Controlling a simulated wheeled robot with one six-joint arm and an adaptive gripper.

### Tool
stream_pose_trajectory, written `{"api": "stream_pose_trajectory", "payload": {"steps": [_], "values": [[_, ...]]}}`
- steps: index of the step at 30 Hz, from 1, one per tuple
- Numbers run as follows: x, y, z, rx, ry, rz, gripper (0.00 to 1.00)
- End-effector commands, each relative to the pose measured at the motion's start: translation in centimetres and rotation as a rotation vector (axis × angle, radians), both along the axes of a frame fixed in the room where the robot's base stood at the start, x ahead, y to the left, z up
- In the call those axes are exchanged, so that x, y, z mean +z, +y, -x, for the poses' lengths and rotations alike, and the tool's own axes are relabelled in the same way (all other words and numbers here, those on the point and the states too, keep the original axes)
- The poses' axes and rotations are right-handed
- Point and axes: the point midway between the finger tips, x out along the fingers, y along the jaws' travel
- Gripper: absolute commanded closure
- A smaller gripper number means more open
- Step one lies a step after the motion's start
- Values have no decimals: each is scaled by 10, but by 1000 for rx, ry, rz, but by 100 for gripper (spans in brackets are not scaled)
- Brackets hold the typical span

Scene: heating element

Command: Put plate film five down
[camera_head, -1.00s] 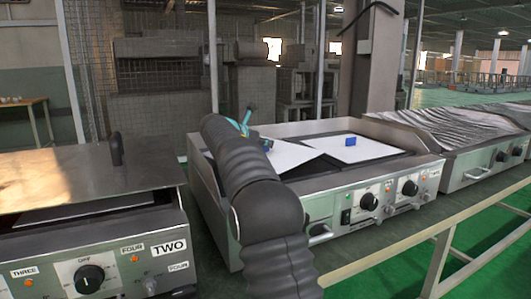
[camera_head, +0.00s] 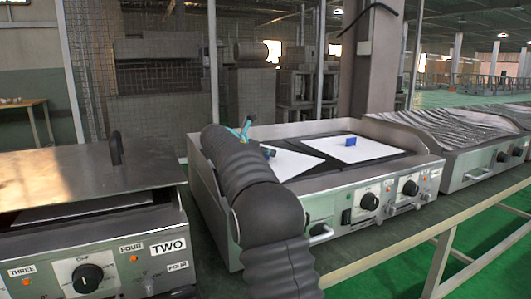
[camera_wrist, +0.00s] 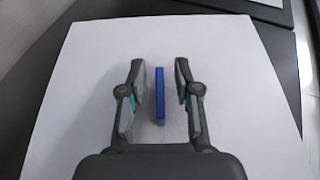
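A white plate (camera_head: 292,165) with an upright blue tab (camera_head: 268,151) lies on the left half of the middle griddle, partly hidden by my arm. In the wrist view the white plate (camera_wrist: 215,60) fills most of the picture, and its blue tab (camera_wrist: 160,95) stands between my fingers. My gripper (camera_wrist: 160,92) is open, with a gap on each side of the tab. In the head view my gripper (camera_head: 246,127) shows only in part behind my arm. A second white plate (camera_head: 335,150) with a blue tab (camera_head: 351,141) lies on the right half.
The griddle (camera_head: 335,187) has raised back and side walls and front knobs. A unit labelled TWO (camera_head: 168,247) with a raised-handle lid (camera_head: 60,175) stands at left. A foil-covered unit (camera_head: 455,130) stands at right. A pale rail (camera_head: 440,237) runs in front.

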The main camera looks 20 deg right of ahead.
Motion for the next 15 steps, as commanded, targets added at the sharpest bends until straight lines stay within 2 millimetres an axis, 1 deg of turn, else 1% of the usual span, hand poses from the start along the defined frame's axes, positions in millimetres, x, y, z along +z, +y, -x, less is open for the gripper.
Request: {"api": "stream_pose_trajectory", "payload": {"steps": [2, 5, 8, 15], "values": [[4, 0, 0, 0, -2, -1, 68], [7, 10, 4, 1, 0, 0, 68], [14, 25, 11, 3, -1, 0, 68], [33, 66, 29, 3, -1, 0, 68]]}}
